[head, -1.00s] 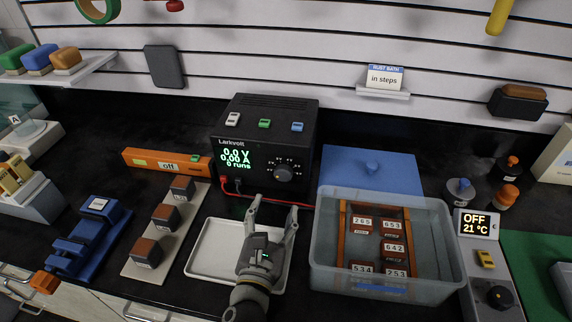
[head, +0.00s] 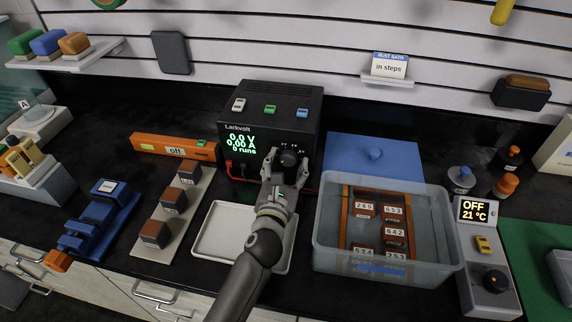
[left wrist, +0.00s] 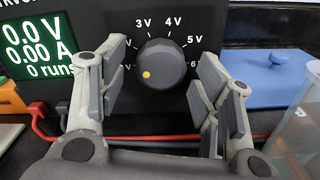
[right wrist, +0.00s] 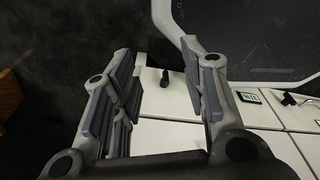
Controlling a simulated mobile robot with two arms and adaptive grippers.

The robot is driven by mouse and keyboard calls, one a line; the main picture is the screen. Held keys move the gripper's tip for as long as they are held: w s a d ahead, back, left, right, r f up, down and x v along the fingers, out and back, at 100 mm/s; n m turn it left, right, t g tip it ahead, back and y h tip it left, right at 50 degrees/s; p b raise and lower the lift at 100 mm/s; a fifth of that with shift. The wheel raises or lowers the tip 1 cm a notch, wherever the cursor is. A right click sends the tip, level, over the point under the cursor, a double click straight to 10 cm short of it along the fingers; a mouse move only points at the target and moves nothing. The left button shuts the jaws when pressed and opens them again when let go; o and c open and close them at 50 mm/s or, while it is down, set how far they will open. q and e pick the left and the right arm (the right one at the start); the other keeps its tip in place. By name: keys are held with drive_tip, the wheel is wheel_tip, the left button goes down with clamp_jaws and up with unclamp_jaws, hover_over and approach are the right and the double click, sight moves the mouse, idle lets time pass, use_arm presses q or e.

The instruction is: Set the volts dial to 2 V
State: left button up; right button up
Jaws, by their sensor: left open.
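The volts dial (left wrist: 162,62) is a dark round knob on the front of the black Larkvolt power supply (head: 268,98). In the left wrist view its yellow dot sits at the lower left; labels 3V, 4V and 5V show around it, and the lower ones are partly hidden by a finger. The green display (left wrist: 38,45) reads 0.0 V, 0.00 A and 0 runs. My left gripper (head: 286,166) is open, with its fingers on either side of the dial and gaps visible. My right gripper (right wrist: 165,85) is open and empty, away from the dial.
A white tray (head: 212,252) lies below my left arm. A clear water bin (head: 330,262) with numbered blocks stands to the right, before a blue lid (head: 345,150). Red leads (left wrist: 48,128) run below the dial. An orange bar (head: 150,143) lies left of the supply.

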use_arm(q)
drive_tip(key=c, duration=1)
drive_tip(key=shift+r+m+p, duration=0.1)
drive_tip(key=shift+m+p, duration=0.2)
drive_tip(key=shift+r+m+p, duration=0.1)
drive_tip(key=shift+m+p, duration=0.8)
drive_tip(key=m+p, duration=0.2)
drive_tip(key=m, duration=0.1)
drive_tip(key=shift+a, duration=0.1)
drive_tip(key=shift+m+p, duration=0.9)
drive_tip(key=shift+m, duration=0.2)
use_arm(e)
wheel_tip(320, 180, up, 6)
drive_tip(key=s, duration=0.1)
drive_tip(key=shift+d, duration=0.15)
drive_tip(key=shift+s+r, duration=0.1)
drive_tip(key=shift+r, duration=0.05)
